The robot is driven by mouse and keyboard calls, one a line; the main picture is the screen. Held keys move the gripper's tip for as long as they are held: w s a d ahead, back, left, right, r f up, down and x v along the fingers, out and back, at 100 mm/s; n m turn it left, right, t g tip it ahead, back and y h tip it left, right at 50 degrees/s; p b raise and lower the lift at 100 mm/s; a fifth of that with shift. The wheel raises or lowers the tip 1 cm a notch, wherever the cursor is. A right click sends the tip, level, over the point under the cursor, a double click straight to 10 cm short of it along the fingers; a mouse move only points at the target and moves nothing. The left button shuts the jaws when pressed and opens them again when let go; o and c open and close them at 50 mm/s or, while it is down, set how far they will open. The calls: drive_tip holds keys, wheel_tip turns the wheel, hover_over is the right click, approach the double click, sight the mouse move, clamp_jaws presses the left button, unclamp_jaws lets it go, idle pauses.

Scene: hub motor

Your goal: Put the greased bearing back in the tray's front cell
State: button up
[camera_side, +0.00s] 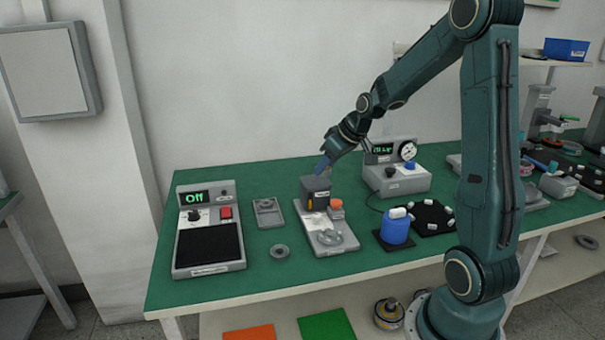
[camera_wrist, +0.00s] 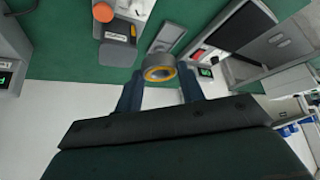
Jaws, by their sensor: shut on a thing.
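In the wrist view a grey bearing ring (camera_wrist: 159,62) with a yellowish inner rim sits between the two fingers of my gripper (camera_wrist: 159,88), which is shut on it. In the side view my gripper (camera_side: 322,168) is raised just above or behind a dark box-shaped unit, and the bearing cannot be made out there. The grey tray (camera_side: 276,222) lies flat on the green mat, left of that unit. It also shows in the wrist view (camera_wrist: 155,47), beyond the bearing, partly hidden by it.
The dark unit (camera_side: 316,187) stands on a grey base with an orange-topped part (camera_side: 336,206) beside it. A loose grey ring (camera_side: 279,251) lies on the mat. A panel reading "Off" (camera_side: 210,240) is at left. A gauge box (camera_side: 397,180) and blue container (camera_side: 395,230) are at right.

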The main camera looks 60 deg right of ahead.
drive_tip(key=shift+w+f+n+y, duration=0.5)
drive_tip(key=shift+w+f+n, duration=0.35)
drive_tip(key=shift+w+f, duration=1.95)
drive_tip(key=shift+w+f+n+y, duration=0.5)
drive_tip(key=shift+w+f+n, duration=0.4)
drive_tip(key=shift+w+f, duration=1.9)
drive_tip(key=shift+w+f+n+y, duration=0.7)
drive_tip(key=shift+w+f, duration=1.25)
drive_tip(key=shift+w, duration=1.6)
drive_tip(key=shift+f, duration=0.1)
drive_tip(key=shift+f, duration=1.4)
drive_tip(key=shift+f, duration=0.25)
drive_tip(key=shift+f, duration=0.3)
drive_tip(key=shift+f, duration=0.8)
